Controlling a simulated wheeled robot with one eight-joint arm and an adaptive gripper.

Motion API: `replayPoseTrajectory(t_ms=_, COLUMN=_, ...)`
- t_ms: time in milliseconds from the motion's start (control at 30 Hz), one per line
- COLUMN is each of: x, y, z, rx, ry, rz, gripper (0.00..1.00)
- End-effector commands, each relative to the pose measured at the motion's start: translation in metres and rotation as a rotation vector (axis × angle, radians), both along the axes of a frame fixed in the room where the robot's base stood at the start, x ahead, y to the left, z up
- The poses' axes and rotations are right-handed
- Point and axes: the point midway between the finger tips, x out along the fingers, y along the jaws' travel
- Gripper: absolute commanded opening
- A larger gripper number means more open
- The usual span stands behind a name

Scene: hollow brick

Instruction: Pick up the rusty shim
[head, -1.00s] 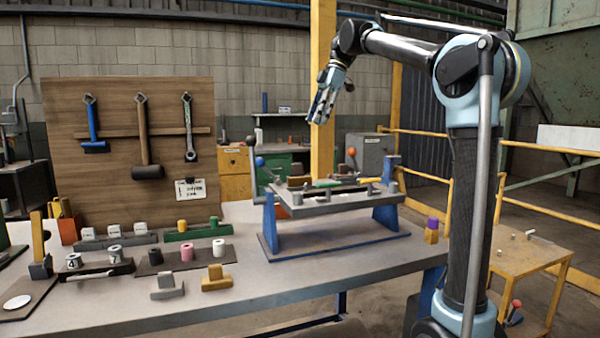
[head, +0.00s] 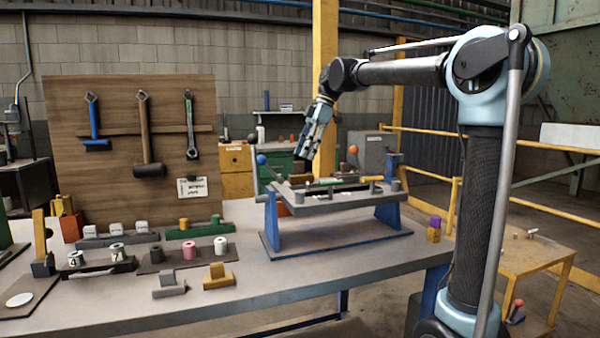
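I cannot pick out a rusty shim for certain in the head view. Several small parts lie on the raised grey fixture (head: 310,208) with blue legs, too small to tell apart well. Among them are a yellow-orange piece (head: 371,180) and a green strip (head: 308,183). My gripper (head: 308,154) hangs above the back left part of this fixture, pointing down and slightly left. Its fingers look apart, with nothing visible between them, and it appears clear of the fixture.
The workbench (head: 240,270) holds blocks with cylinders at left, a grey block (head: 169,285) and a yellow block (head: 219,276) in front. A wooden tool board (head: 70,190) stands behind. A purple-topped block (head: 434,228) stands at right.

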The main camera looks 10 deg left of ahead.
Motion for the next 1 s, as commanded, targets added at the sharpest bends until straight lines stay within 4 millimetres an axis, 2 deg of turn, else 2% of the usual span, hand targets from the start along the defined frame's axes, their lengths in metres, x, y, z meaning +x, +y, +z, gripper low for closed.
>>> replayPoseTrajectory(t_ms=300, x=-0.005, y=0.017, z=-0.037, rx=0.000, ry=-0.001, rz=0.002, gripper=0.35)
replayPoseTrajectory(t_ms=633, x=-0.006, y=0.019, z=-0.042, rx=0.000, ry=0.000, rz=0.000, gripper=0.35)
replayPoseTrajectory(t_ms=800, x=-0.006, y=0.019, z=-0.042, rx=0.000, ry=0.000, rz=0.001, gripper=0.00)
replayPoseTrajectory(t_ms=1000, x=-0.006, y=0.019, z=-0.042, rx=0.000, ry=0.000, rz=0.001, gripper=0.00)
